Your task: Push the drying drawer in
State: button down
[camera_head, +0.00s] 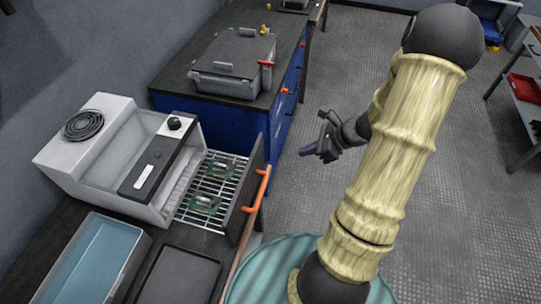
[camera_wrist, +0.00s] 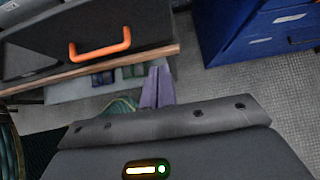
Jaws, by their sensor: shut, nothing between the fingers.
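The drying drawer (camera_head: 248,192) stands pulled out of the white drying unit (camera_head: 98,150) on the counter. It has a dark front panel, an orange handle and a wire rack inside. Green boards with small parts (camera_head: 207,205) lie on the rack. In the wrist view the drawer front (camera_wrist: 150,32) with its orange handle (camera_wrist: 100,45) is at the upper left. My gripper (camera_head: 306,151) is shut and empty, in the air right of the drawer front and apart from it. Its purple fingers (camera_wrist: 157,88) show below the counter edge in the wrist view.
A tray of blue liquid (camera_head: 141,249) and a dark flat tray (camera_head: 213,262) sit in front of the unit. A grey lidded box (camera_head: 232,85) stands on a blue cabinet (camera_head: 225,124) behind. Open floor (camera_head: 335,75) lies to the right, with a shelf at the far right.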

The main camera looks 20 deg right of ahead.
jog(key=shift+a+f, duration=0.1)
send_near(262, 159)
jog(key=s+f+x, duration=0.1)
jog(key=x, duration=0.4)
jog(key=shift+w+a+r+b, duration=0.2)
jog(key=shift+w+a+b, duration=0.15)
jog(key=shift+w, duration=0.15)
jog(key=shift+w, duration=0.1)
